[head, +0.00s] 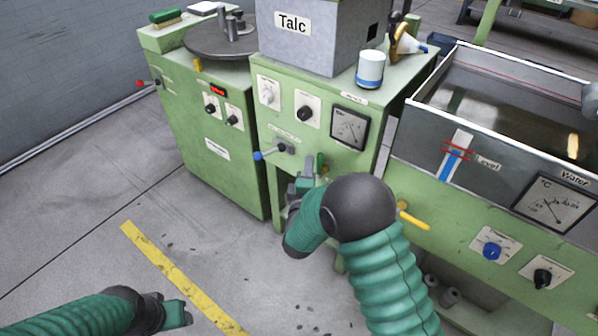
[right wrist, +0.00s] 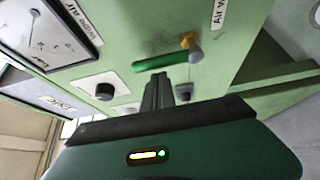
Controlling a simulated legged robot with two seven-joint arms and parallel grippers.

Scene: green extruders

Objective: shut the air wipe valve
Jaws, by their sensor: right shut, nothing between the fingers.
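The air wipe valve has a green handle (right wrist: 165,61) on a brass-coloured body (right wrist: 190,41), under a partly cut-off "Air W" label (right wrist: 219,12). In the head view, the green handle (head: 321,162) shows as a small upright piece on the green panel, just past my right gripper (head: 306,172). My right gripper is shut and empty. In the right wrist view, its fingertips (right wrist: 158,80) are close to the handle; whether they touch it, I cannot tell. My left gripper (head: 178,313) is low at the left, away from the panels; its jaws are unclear.
A blue-tipped lever (head: 260,155) sticks out left of my right gripper. A yellow lever (head: 412,218) is to its right. Above are the wipe air gauge (head: 349,128) and black knob (head: 305,113). The water tank (head: 480,140) stands right. Floor at left is clear.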

